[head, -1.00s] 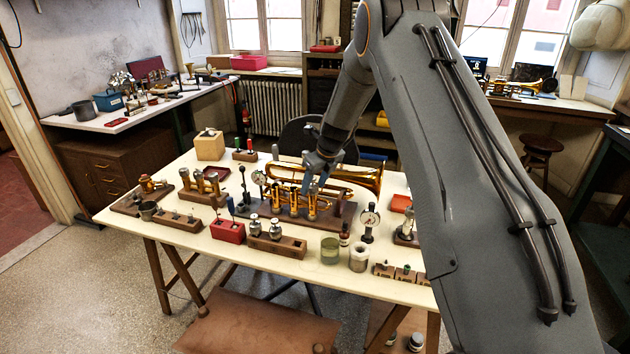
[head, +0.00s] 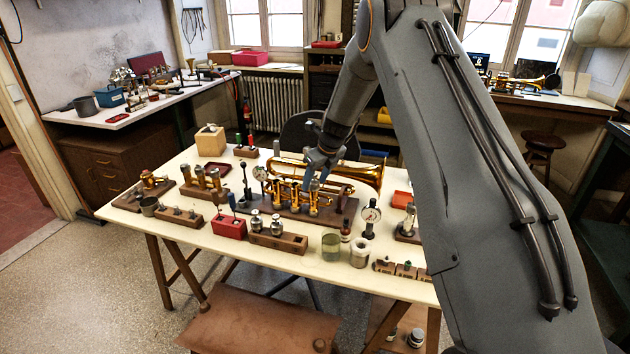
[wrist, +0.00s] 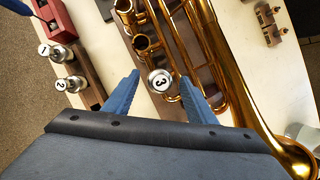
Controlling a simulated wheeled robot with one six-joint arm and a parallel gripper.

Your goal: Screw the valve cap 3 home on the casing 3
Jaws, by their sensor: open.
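Valve cap 3 (wrist: 159,80) is a round silver cap marked 3, seen from above in the wrist view. It sits at the end of the row of brass casings on the horn (wrist: 208,50), over casing 3, which it mostly hides. I cannot tell how far down its thread is. My gripper (wrist: 160,77) is open, with one blue finger on each side of the cap and a visible gap to each. In the head view my gripper (head: 311,184) reaches down over the horn (head: 345,175), and the cap is hard to make out there.
Caps marked 1 (wrist: 60,53) and 2 (wrist: 71,84) stand in a wooden block (head: 296,244) at the table's front. A red block (head: 229,228) is to the left.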

